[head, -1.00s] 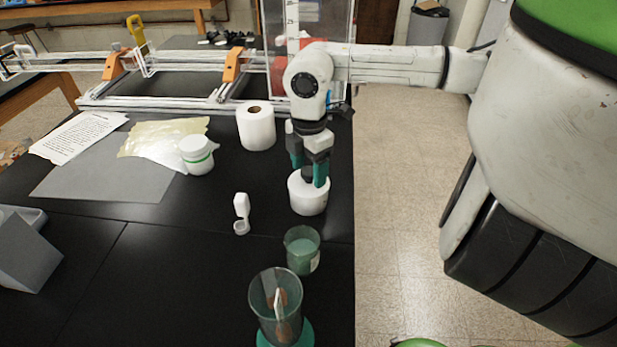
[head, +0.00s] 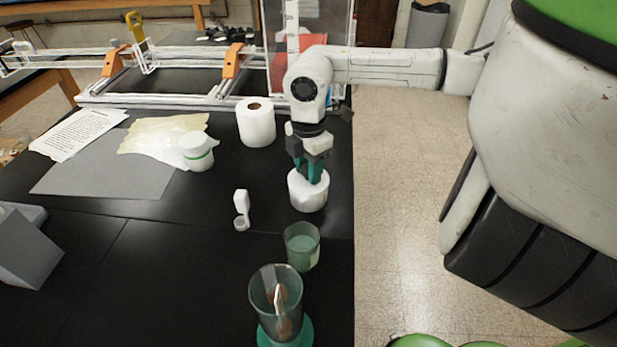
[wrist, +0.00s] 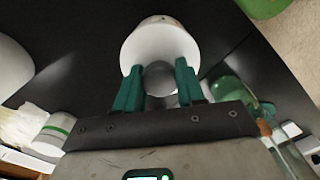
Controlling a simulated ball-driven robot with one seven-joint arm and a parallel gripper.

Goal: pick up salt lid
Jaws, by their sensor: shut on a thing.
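The white salt container (head: 309,196) stands upright near the right edge of the black table in the head view. It also shows at the top of the wrist view (wrist: 150,42). The salt lid (wrist: 160,80) shows as a small grey round piece between the green fingers at the near end of the container. My gripper (head: 310,178) points down onto the container's top and is shut on the lid. The fingers hide most of the lid in the head view. I cannot tell whether the lid is apart from the container.
A green-tinted beaker (head: 302,247) and a larger glass (head: 276,300) stand nearer the front. A small white open-capped bottle (head: 241,208) is left of the container.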

